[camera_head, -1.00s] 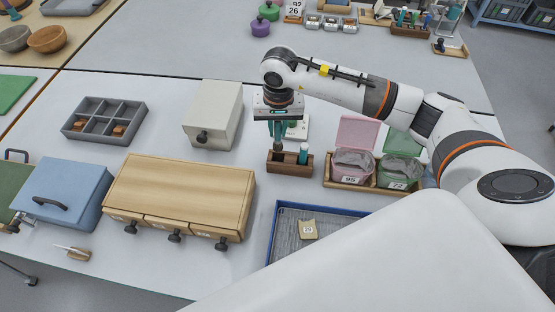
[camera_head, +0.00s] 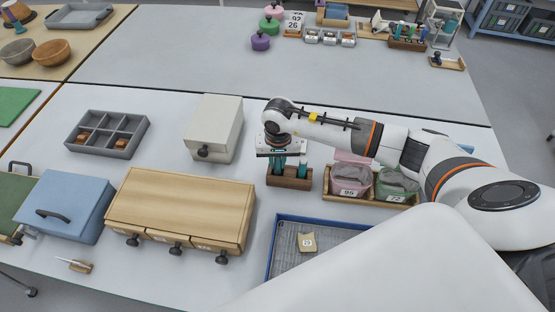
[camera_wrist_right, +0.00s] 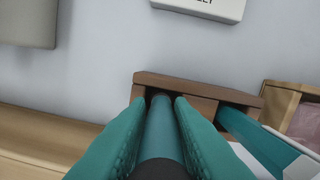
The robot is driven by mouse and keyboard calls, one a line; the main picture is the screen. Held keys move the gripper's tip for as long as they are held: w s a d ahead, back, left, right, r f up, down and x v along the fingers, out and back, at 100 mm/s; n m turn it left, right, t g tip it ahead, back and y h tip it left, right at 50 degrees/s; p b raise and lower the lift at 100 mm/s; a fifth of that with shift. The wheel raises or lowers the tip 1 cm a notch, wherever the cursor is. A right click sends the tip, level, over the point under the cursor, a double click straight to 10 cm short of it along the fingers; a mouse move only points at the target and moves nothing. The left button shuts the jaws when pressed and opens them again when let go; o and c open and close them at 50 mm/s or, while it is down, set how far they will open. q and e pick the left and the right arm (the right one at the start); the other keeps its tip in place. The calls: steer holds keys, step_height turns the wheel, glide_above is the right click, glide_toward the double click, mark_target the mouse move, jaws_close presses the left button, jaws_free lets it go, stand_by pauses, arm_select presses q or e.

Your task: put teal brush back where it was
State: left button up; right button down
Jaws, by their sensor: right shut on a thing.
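My right gripper (camera_head: 278,163) is low over the brown wooden holder (camera_head: 289,182). In the right wrist view its teal fingers (camera_wrist_right: 158,110) are shut on the teal brush (camera_wrist_right: 160,135). The brush points down at the left opening of the holder, whose rim shows in the wrist view (camera_wrist_right: 190,81). Its far end appears to be at or inside that opening; how deep, I cannot tell. Another teal handle (camera_wrist_right: 250,138) stands in the right part of the holder. The gripper hides most of the brush in the head view. My left gripper is not in view.
A wooden tray (camera_head: 369,199) with pink and green bag-lined bins stands right of the holder. A blue-rimmed tray (camera_head: 272,240) with a sherd lies in front. A wooden drawer box (camera_head: 180,200) and a pale grey box (camera_head: 214,125) stand left.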

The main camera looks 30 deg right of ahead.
steer(key=c, duration=1.3)
jaws_free()
steer(key=shift+r+p, duration=0.15)
steer(key=shift+p, duration=0.15)
steer(key=shift+r, duration=0.25)
steer(key=r+b, duration=0.1)
steer(key=r, duration=0.2)
steer(key=r+b, duration=0.1)
steer(key=r, duration=0.6)
steer(key=shift+s+r+b, duration=0.3)
steer(key=shift+b, duration=0.1)
steer(key=shift+a+r, duration=0.1)
steer(key=shift+r, duration=0.35)
